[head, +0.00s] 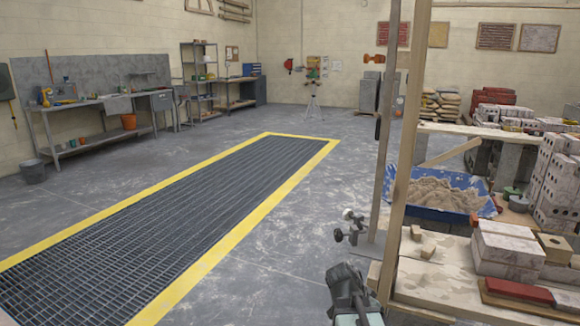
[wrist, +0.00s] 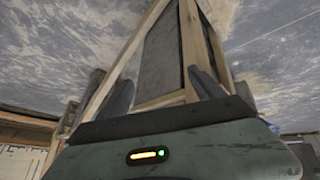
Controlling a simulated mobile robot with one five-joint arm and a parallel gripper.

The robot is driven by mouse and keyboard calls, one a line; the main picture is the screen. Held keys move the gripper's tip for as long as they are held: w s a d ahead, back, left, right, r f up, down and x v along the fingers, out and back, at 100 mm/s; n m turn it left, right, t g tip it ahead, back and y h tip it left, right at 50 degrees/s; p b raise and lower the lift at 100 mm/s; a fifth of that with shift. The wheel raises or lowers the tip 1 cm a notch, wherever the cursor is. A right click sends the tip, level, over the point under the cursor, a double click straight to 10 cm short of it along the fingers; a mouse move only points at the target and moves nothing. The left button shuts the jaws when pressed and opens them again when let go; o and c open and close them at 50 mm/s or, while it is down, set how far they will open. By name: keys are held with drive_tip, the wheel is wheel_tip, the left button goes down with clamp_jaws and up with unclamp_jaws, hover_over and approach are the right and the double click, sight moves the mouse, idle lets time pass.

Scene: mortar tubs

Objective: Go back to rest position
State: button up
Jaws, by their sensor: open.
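My gripper (wrist: 160,78) shows in the wrist view with its two dark fingers spread apart and nothing held between them. Its green body fills the bottom of that view. Beyond the fingers is a wooden frame (wrist: 190,45) with a grey panel; I cannot tell how far off it is. In the head view, a dark and green part of my arm shows at the bottom edge, right of the middle, beside the wooden bench; the fingers cannot be made out there.
Upright timber posts (head: 403,160) stand close on the right. The wooden bench (head: 430,285) carries bricks (head: 505,250). A blue tub (head: 440,214) of sand lies behind. A yellow-edged floor grate (head: 170,225) runs along the left; the floor around it is clear.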

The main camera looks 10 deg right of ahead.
drive_tip(key=s+a+f+n+g+y, duration=0.1)
drive_tip(key=s+a+f+n+y, duration=0.15)
drive_tip(key=a+n, duration=0.55)
drive_tip(key=s+a+f+n+y, duration=0.1)
drive_tip(key=a+n+y, duration=0.25)
drive_tip(key=a, duration=0.75)
wheel_tip(320, 180, up, 26)
drive_tip(key=n+p, duration=0.1)
drive_tip(key=p, duration=2.5)
drive_tip(key=shift+w+a+y, duration=0.15)
drive_tip(key=shift+a+y, duration=0.1)
drive_tip(key=shift+y, duration=0.05)
